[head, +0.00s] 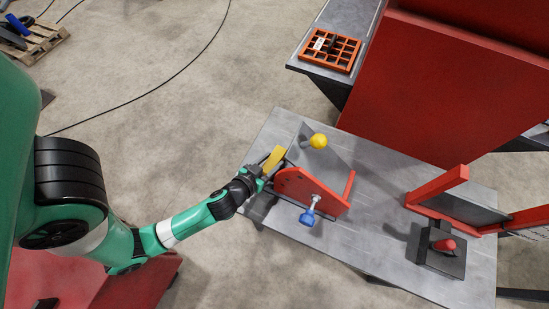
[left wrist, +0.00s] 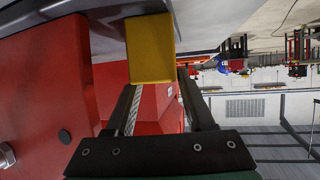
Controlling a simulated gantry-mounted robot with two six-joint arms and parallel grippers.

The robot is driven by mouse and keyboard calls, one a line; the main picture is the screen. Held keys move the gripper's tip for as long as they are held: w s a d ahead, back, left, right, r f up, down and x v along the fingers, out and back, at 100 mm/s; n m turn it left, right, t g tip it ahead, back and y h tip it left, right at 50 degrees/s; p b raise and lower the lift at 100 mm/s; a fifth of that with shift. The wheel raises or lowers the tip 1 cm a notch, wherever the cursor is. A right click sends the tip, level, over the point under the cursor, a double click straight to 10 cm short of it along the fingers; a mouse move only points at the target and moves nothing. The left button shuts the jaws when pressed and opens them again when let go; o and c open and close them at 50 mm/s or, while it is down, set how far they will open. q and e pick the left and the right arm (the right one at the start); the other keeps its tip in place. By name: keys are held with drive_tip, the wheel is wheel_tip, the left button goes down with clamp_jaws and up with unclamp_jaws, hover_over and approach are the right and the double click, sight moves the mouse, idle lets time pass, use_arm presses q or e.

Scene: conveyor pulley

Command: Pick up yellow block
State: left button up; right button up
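The yellow block (head: 274,160) sits at the left end of the grey table, beside the red angled bracket. My left gripper (head: 266,171) reaches in from the left and is right at the block. In the left wrist view the yellow block (left wrist: 150,48) shows at the tips of the two dark fingers (left wrist: 158,82). The fingers stand apart, with a narrow gap showing between the block and the right finger. I cannot tell whether the left finger touches it. My right gripper is not in view.
The red bracket (head: 298,184) with a blue knob (head: 307,217) stands close to the gripper. A yellow ball knob (head: 318,141) rises behind it. A red frame and a dark block with a red knob (head: 444,245) stand at the right. The table's middle (head: 370,215) is clear.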

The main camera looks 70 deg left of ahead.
use_arm(q)
clamp_jaws()
